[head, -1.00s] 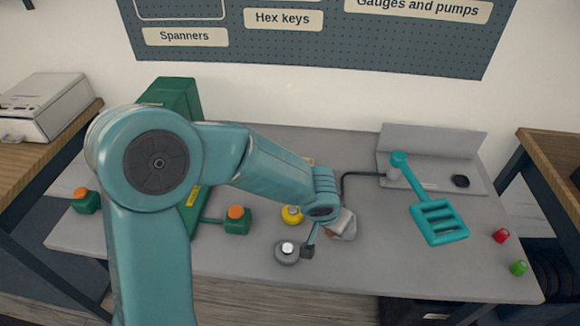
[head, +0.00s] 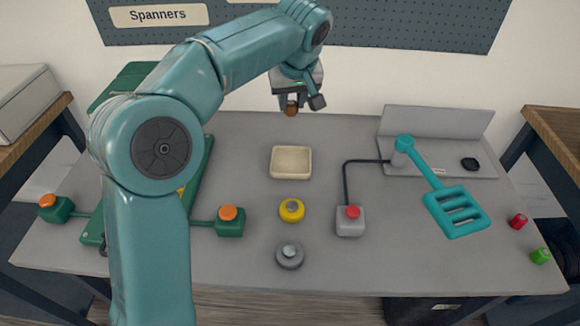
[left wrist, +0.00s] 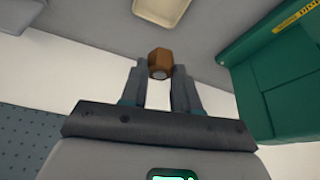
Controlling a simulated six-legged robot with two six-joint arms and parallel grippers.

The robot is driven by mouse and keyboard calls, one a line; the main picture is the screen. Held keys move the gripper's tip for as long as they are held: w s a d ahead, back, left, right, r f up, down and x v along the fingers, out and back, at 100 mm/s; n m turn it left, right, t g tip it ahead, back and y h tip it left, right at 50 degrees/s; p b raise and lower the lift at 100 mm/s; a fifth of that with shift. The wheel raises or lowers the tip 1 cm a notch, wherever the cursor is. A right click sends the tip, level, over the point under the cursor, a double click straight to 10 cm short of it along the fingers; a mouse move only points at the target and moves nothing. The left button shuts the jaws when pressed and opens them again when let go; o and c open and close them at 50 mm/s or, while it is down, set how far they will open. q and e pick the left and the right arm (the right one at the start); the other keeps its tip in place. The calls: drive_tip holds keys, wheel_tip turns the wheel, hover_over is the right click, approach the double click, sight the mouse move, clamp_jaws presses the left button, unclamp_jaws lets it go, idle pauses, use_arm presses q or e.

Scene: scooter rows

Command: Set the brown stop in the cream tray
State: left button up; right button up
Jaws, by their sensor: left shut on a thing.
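The brown stop (head: 291,108) is a small brown block held between the fingertips of my left gripper (head: 298,103). In the left wrist view the stop (left wrist: 160,62) shows as a faceted piece with a grey round end, between the two fingers (left wrist: 160,75). The cream tray (head: 291,175) is a shallow square tray on the grey table. It lies below and in front of the held stop in the head view, apart from it. The tray's edge also shows at the top of the left wrist view (left wrist: 162,10). My right gripper is not in view.
A yellow round piece (head: 291,210) and a grey round piece (head: 290,256) stand in front of the tray. A grey box with a red button (head: 350,220) is to the right, with a teal paddle lever (head: 457,209) beyond. Green machine parts (head: 230,222) lie left.

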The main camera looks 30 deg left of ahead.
use_arm(q)
wheel_tip(320, 180, down, 15)
drive_tip(key=shift+r+b, duration=0.15)
drive_tip(key=shift+b, duration=1.1)
wheel_tip(320, 180, down, 5)
drive_tip(key=shift+a+f, duration=0.1)
drive_tip(key=shift+b, duration=0.4)
drive_tip(key=o, duration=1)
